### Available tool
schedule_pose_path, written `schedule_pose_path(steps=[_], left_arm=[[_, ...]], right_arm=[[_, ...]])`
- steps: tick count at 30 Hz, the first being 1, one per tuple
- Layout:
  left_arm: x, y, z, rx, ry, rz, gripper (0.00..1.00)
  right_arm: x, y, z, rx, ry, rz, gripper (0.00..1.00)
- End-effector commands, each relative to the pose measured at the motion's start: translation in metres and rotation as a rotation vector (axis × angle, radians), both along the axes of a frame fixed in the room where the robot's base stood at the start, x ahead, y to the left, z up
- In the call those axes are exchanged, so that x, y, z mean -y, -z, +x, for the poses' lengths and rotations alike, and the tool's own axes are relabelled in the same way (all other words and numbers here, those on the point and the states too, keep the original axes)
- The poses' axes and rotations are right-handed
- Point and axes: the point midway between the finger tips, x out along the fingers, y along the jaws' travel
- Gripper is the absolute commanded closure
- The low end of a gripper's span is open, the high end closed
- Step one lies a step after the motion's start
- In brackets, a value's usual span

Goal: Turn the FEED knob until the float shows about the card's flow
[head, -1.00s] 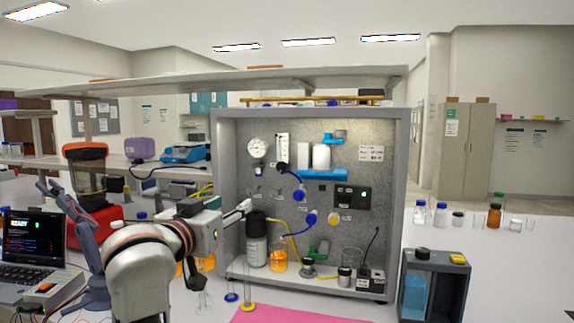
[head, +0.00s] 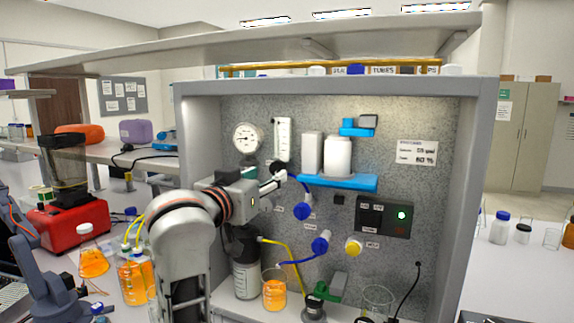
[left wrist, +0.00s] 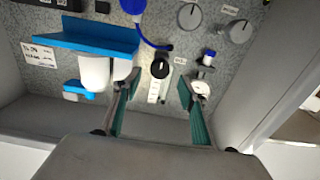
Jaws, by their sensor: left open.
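The membrane rig panel (head: 375,110) stands ahead. Its white upright flow meter (head: 283,138) is beside the round gauge (head: 248,138); the float is too small to read. A card (head: 416,152) is at the panel's upper right, its small print unclear. My left gripper (head: 281,176) is at the panel below the flow meter, open and empty. In the left wrist view, its fingers (left wrist: 158,90) are either side of the flow meter's lower end and a black knob (left wrist: 160,68), apart from the knob. Knob labels are illegible, so I cannot tell which is FEED. My right gripper is out of view.
A blue shelf (head: 345,182) with white cylinders is right of the gripper. Grey knobs (left wrist: 190,15) are near the fingers. A dark-capped bottle (head: 246,279), an orange beaker (head: 275,295) and hoses are below. The rig's side walls and top shelf (head: 270,47) bound the space.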

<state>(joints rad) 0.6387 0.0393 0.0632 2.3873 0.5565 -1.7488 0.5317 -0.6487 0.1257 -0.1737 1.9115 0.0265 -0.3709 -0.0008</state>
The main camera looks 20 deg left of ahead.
Motion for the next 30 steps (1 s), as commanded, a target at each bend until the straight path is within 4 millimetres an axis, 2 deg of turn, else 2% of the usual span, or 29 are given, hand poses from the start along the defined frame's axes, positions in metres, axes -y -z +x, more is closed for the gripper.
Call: schedule_pose_path(steps=[5, 15, 20, 28, 30], left_arm=[[-0.001, 0.001, 0.018, -0.003, -0.001, 0.002, 0.58], [-0.004, 0.0, 0.066, -0.002, -0.001, 0.001, 0.58], [-0.005, 0.001, 0.076, -0.002, -0.001, 0.002, 0.58], [-0.005, 0.001, 0.077, -0.001, -0.001, 0.001, 0.58], [-0.005, 0.001, 0.077, -0.001, -0.001, 0.001, 0.76]], right_arm=[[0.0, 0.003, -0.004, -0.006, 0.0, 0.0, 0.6], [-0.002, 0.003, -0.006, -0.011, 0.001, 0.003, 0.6], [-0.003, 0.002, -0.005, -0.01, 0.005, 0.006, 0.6], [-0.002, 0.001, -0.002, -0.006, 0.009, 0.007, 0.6], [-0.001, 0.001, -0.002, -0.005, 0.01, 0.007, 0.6]])
